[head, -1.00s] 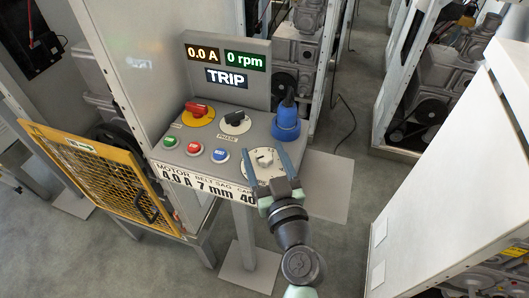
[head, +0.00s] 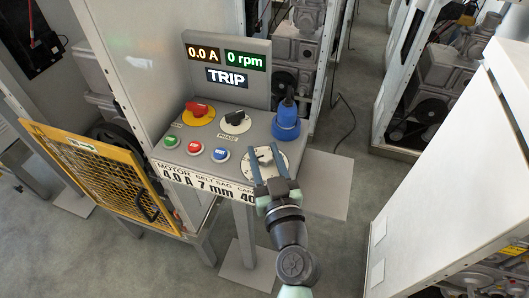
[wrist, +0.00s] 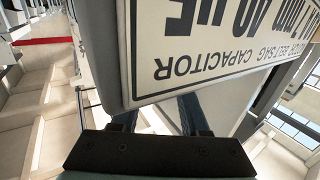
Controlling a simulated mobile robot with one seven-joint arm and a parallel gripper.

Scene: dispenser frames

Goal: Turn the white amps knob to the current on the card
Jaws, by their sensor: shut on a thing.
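The white amps knob (head: 264,156) is at the front right of the sloped panel, on a pale round dial (head: 284,160). My gripper (head: 263,152) reaches up from the front and is shut on the knob, one dark finger on each side. The knob's pointer and scale marks are too small or covered to read. The card (head: 207,184) on the panel's front edge reads MOTOR 4.0 A, BELT SAG 7 mm and a partly hidden CAPACITOR value. The card shows upside down in the wrist view (wrist: 225,55), hiding the fingertips there.
The display reads 0.0 A (head: 203,55), 0 rpm and TRIP. A blue plug (head: 286,122) stands close behind the dial. A red switch (head: 200,110), a black phase switch (head: 235,120) and green, red and blue buttons lie left. A yellow mesh guard (head: 100,185) is further left.

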